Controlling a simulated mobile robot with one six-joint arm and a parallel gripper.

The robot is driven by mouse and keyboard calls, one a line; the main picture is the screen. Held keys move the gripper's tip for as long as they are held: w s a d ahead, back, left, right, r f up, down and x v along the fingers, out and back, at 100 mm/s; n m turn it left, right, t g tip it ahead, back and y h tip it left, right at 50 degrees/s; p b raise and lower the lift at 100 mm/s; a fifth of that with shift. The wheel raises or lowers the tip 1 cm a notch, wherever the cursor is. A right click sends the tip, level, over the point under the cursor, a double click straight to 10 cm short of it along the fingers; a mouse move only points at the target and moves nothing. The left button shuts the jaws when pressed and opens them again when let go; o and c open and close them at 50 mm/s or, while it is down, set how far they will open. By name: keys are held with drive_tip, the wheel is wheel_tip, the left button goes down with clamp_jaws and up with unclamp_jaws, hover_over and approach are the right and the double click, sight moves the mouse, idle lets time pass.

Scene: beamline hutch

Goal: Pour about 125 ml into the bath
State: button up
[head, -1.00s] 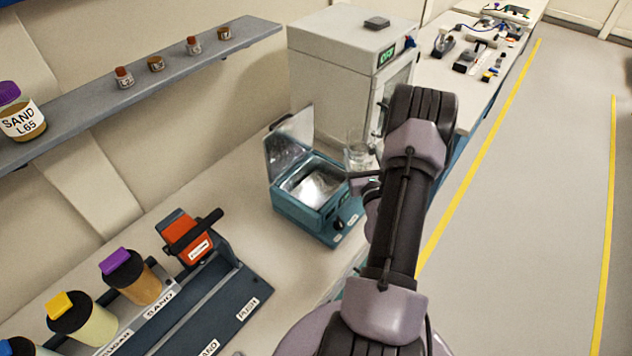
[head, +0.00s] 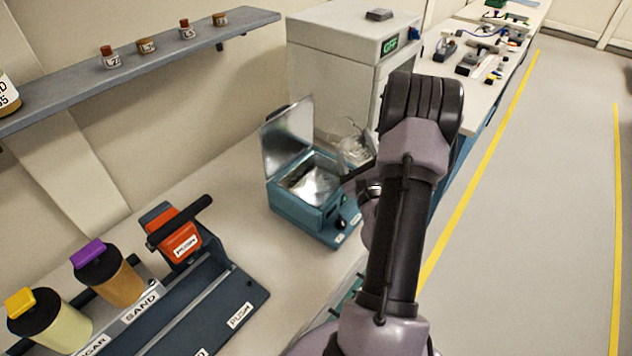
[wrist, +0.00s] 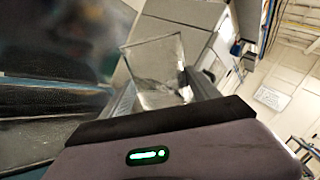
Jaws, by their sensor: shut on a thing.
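The bath (head: 298,215) is a teal box on the bench with its shiny metal lid (head: 287,135) standing open at the back. Its inside is bright metal; I cannot tell the liquid level. My gripper (wrist: 160,92) is shut on a clear glass beaker (wrist: 154,55). The beaker also shows in the head view (head: 355,148), tilted, near the right rim of the bath. Clear liquid seems to lie in its lower part. My arm partly hides the gripper in the head view. I see no clear stream falling. The bath's dark side (wrist: 50,120) fills the wrist view's left.
A white oven-like cabinet (head: 335,60) with a green display stands close behind the bath. A dispenser rack with an orange PUSH block (head: 178,240) is at the lower left. A shelf (head: 170,62) holds small jars. The bench between rack and bath is clear.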

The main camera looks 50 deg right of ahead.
drive_tip(key=shift+f+n+b, duration=0.4)
drive_tip(key=shift+f, duration=0.1)
drive_tip(key=shift+d+r+n+t+y, duration=0.15)
drive_tip(key=shift+r+n+t, duration=0.1)
drive_tip(key=shift+r+n, duration=0.25)
drive_tip(key=shift+a+r+n+t+y, duration=0.15)
drive_tip(key=shift+r+n+t, duration=0.1)
drive_tip(key=shift+n, duration=0.45)
drive_tip(key=shift+d+f+n+b, duration=0.1)
drive_tip(key=shift+f+n+b, duration=0.05)
drive_tip(key=shift+n+b, duration=0.35)
drive_tip(key=shift+f+n+t+y+b, duration=0.15)
drive_tip(key=shift+n+t+y+b, duration=0.15)
drive_tip(key=shift+n+b, duration=0.45)
drive_tip(key=shift+f+n+t+y+b, duration=0.25)
drive_tip(key=shift+n+b, duration=0.2)
drive_tip(key=shift+n, duration=0.5)
drive_tip(key=shift+w+a+r+n+t+y+b, duration=0.3)
drive_tip(key=shift+a+r+n+b, duration=0.1)
drive_tip(key=shift+a+n+b, duration=0.4)
drive_tip(key=shift+s+d+r+n+y+b, duration=0.15)
drive_tip(key=shift+r+n+b, duration=0.1)
drive_tip(key=shift+n+b, duration=0.25)
drive_tip(key=shift+w+d+r+n+y+b, duration=0.1)
drive_tip(key=shift+r+n+b, duration=0.1)
drive_tip(key=shift+n+b, duration=0.25)
